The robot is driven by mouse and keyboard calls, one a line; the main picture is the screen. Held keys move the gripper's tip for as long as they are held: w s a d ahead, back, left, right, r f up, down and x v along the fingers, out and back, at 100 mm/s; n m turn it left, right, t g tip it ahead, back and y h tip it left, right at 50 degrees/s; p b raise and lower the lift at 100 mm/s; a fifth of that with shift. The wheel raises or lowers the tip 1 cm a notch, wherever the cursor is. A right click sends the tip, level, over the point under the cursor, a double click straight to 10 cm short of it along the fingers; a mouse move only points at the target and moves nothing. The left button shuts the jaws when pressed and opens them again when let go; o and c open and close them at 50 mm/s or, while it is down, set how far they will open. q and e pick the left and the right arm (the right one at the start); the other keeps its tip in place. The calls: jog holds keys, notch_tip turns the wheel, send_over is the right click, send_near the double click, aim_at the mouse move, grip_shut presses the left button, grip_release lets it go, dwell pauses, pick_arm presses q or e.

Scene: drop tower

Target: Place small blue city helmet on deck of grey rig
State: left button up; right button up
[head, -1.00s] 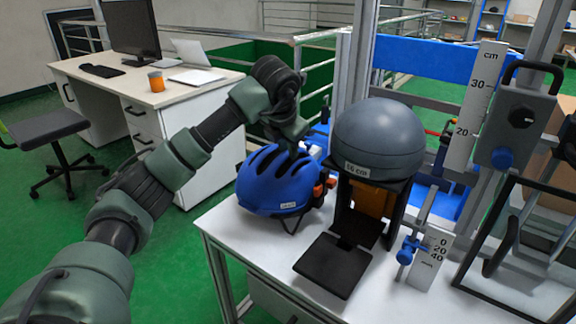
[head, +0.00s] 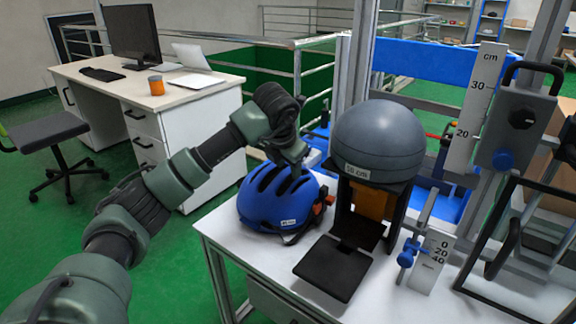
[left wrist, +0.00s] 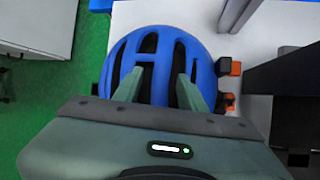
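The small blue helmet (head: 268,205) with dark vents and a white label sits on the white table, left of the grey rig (head: 343,75). It also fills the middle of the left wrist view (left wrist: 150,45). My left gripper (head: 294,168) is at the top of the helmet, pointing down. Its two fingers (left wrist: 160,85) are apart over the vents; I cannot tell whether they touch the shell. My right gripper is not in view.
Orange and black parts (left wrist: 230,68) are close to the helmet's right side. An upright scale (head: 475,108) and a black frame (head: 500,250) stand right of the dome. The white table (head: 235,240) has bare surface in front of the helmet.

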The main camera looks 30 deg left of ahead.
pick_arm(q)
jog(key=shift+r, duration=0.2)
jog(key=p+v, duration=0.1)
jog(key=v, duration=1)
jog(key=shift+s+r, duration=0.25)
jog(key=shift+r, duration=0.05)
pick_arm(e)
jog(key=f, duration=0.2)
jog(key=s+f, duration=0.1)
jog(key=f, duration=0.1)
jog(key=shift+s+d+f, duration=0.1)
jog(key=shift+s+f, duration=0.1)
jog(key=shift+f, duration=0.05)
